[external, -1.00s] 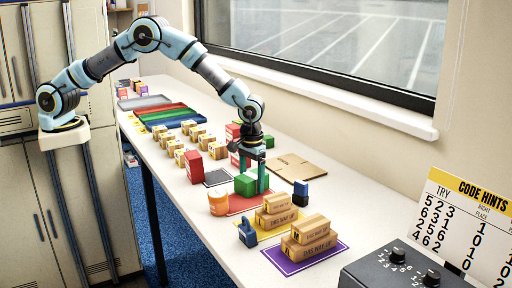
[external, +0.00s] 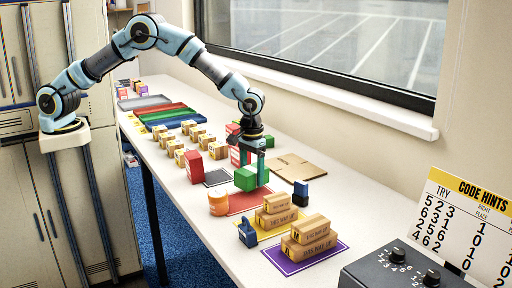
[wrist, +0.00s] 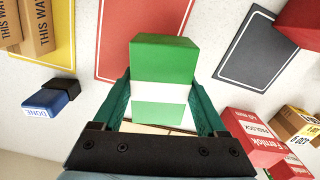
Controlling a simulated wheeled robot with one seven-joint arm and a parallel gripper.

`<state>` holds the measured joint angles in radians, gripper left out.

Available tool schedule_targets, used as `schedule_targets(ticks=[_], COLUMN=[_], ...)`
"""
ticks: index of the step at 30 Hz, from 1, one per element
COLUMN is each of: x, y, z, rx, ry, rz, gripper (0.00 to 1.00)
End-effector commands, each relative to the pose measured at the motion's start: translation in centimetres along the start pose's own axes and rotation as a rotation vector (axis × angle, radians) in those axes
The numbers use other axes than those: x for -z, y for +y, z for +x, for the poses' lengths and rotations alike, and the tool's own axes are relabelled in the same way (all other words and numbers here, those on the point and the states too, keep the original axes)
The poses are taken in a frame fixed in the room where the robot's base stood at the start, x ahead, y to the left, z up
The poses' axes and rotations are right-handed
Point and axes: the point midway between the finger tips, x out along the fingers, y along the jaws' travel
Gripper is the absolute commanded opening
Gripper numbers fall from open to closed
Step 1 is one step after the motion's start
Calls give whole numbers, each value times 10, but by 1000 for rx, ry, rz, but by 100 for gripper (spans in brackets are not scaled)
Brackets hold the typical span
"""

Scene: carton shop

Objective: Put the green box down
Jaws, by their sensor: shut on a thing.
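The green box (external: 246,180) is held between the fingers of my gripper (external: 257,172), over the far part of the red mat (external: 240,203) or just behind it. In the wrist view the green box (wrist: 164,75), with a white band, sits between the two teal fingers (wrist: 164,102). The red mat (wrist: 150,40) lies beyond it in that view and its visible part is bare. I cannot tell whether the underside of the box touches the table.
An orange cup (external: 218,203) stands left of the red mat. Cartons stand on the yellow mat (external: 262,232) and purple mat (external: 335,250). A dark grey mat (external: 217,177) with a red box (external: 194,166) beside it lies behind. A blue stamp (external: 301,190) and flat cardboard (external: 292,167) are to the right.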

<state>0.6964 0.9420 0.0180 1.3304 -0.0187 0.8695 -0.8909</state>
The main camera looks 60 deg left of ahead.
Motion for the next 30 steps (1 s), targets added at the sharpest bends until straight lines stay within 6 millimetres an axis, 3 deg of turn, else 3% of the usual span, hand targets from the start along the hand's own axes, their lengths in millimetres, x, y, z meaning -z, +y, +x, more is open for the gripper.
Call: schedule_targets(ticks=[6, 13, 17, 24, 30], x=[1, 9, 43, 122, 154], y=[1, -1, -8, -37, -56], z=[-43, -73, -79, -85, -86], rx=[-5, -2, 0, -1, 0], ry=[3, 1, 2, 2, 0], rz=[0, 9, 50, 162, 211], gripper=[15, 15, 15, 15, 15])
